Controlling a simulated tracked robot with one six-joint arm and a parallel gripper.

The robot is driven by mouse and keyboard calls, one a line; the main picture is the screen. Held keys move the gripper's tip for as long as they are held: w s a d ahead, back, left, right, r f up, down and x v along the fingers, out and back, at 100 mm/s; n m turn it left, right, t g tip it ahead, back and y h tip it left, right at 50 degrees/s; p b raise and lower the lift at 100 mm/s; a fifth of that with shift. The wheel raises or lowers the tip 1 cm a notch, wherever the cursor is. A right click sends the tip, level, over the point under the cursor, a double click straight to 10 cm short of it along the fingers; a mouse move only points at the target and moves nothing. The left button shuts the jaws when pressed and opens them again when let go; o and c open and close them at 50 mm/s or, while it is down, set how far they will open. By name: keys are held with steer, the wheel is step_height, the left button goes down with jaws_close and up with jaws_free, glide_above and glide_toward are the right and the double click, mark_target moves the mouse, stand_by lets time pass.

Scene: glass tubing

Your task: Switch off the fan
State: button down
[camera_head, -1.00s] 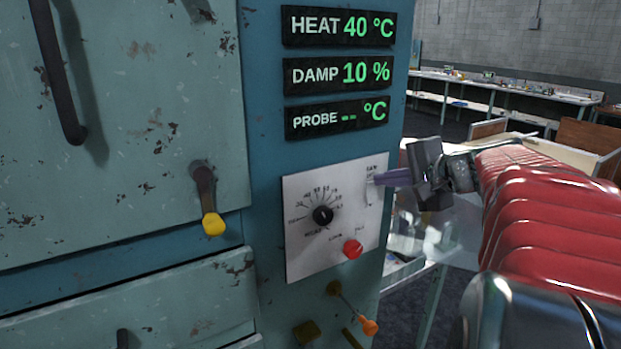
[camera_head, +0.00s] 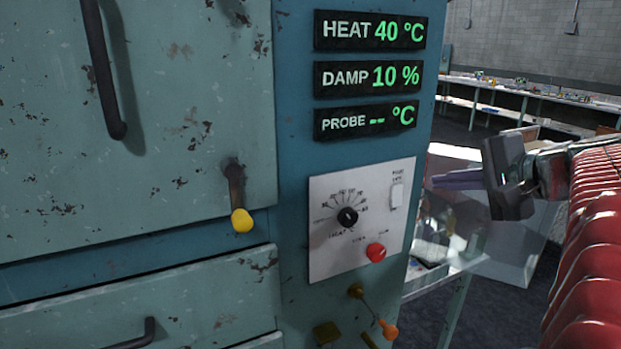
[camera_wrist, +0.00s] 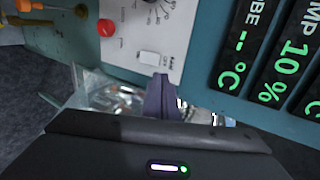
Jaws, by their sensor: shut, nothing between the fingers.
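A white control panel (camera_head: 330,258) is mounted on the blue cabinet front. A small white switch (camera_head: 397,196) sits near its upper right corner, with print above it too small to read. The switch also shows in the wrist view (camera_wrist: 150,58). Its on or off position cannot be told. The fan itself is not identifiable. My gripper (camera_head: 437,182) has purple fingers, shut and empty, to the right of the panel and apart from the switch. In the wrist view, the fingers (camera_wrist: 160,82) point toward the panel edge just below the switch.
The panel also carries a black dial (camera_head: 347,217) and a red knob (camera_head: 376,252). A yellow-ended handle (camera_head: 241,220) is on the door at left. An orange-ended lever (camera_head: 388,330) juts out below the panel. A clear sheet or box (camera_head: 510,240) stands behind my gripper.

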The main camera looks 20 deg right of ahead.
steer(key=shift+r+v, duration=0.2)
steer(key=shift+v, duration=0.75)
steer(key=shift+r+v, duration=0.15)
steer(key=shift+v, duration=0.8)
steer(key=shift+w, duration=0.25)
